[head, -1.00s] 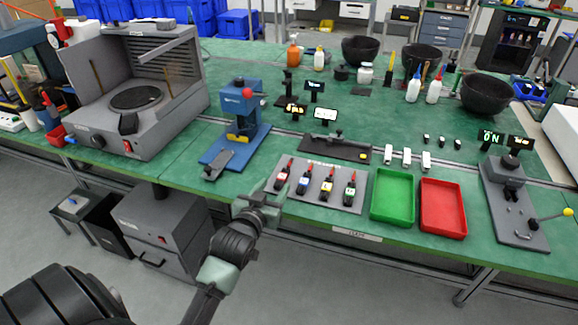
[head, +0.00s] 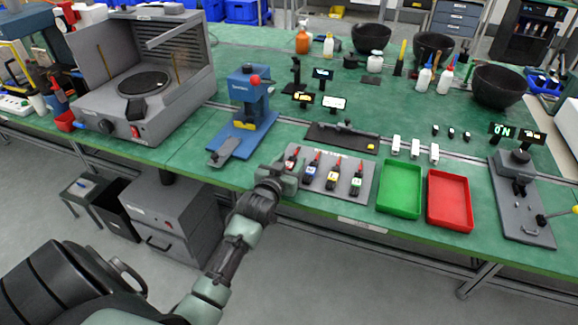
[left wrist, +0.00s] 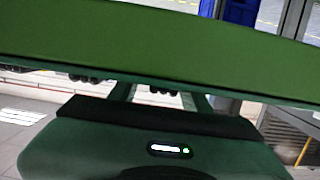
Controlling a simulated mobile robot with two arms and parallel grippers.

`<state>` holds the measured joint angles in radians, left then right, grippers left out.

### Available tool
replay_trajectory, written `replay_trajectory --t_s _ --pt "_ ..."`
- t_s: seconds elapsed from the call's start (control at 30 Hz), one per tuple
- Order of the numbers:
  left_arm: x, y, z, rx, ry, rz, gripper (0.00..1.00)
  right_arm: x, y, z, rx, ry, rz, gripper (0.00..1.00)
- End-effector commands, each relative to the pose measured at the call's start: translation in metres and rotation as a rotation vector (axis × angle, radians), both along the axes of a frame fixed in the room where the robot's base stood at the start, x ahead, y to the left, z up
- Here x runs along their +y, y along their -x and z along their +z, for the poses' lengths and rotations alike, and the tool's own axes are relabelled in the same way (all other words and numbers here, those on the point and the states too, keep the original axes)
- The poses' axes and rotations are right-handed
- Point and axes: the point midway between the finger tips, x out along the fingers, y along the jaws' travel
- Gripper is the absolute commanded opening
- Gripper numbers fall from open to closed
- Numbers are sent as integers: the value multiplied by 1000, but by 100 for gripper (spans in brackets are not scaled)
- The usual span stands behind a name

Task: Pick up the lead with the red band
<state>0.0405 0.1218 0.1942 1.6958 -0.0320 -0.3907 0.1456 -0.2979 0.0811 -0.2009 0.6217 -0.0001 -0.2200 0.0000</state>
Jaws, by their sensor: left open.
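Several leads with red tips and black bodies lie in a row on a grey mat (head: 325,196) near the table's front edge. The leftmost lead (head: 292,155) appears to be the red-banded one; its lower part is hidden behind my left gripper. The others carry a blue band (head: 310,170), a yellow band (head: 333,178) and a green band (head: 356,184). My left gripper (head: 279,180) is open at the mat's left front corner, close to the leftmost lead. Contact cannot be told. The left wrist view shows the green table edge (left wrist: 160,45) very near, with no lead visible.
A green tray (head: 400,211) and a red tray (head: 449,222) stand right of the mat. A blue press (head: 243,118) stands behind left. A dark fixture plate (head: 340,138) and white blocks lie behind the mat. A grey lever fixture (head: 520,205) is at the right.

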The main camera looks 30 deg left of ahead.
Motion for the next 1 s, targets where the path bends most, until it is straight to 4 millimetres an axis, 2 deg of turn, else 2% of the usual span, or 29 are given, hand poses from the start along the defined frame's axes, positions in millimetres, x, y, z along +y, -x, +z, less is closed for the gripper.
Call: replay_trajectory --t_s 0.07,0.2,0.23,0.67,0.87,1.0 --pt "0 0 0 0 0 0 45 0 0 0 0 0 0 36" --pt "0 0 0 1 0 0 6 0 0 0 0 0 0 36" --pt "0 0 0 1 0 0 0 0 0 0 0 0 -1 36" --pt "0 0 6 0 0 0 0 -1 1 1 2 0 -1 36" --pt "0 0 33 -4 -1 0 0 -1 2 3 3 0 -2 36" --pt "0 0 70 -7 -1 -1 0 0 3 6 4 1 -2 36"
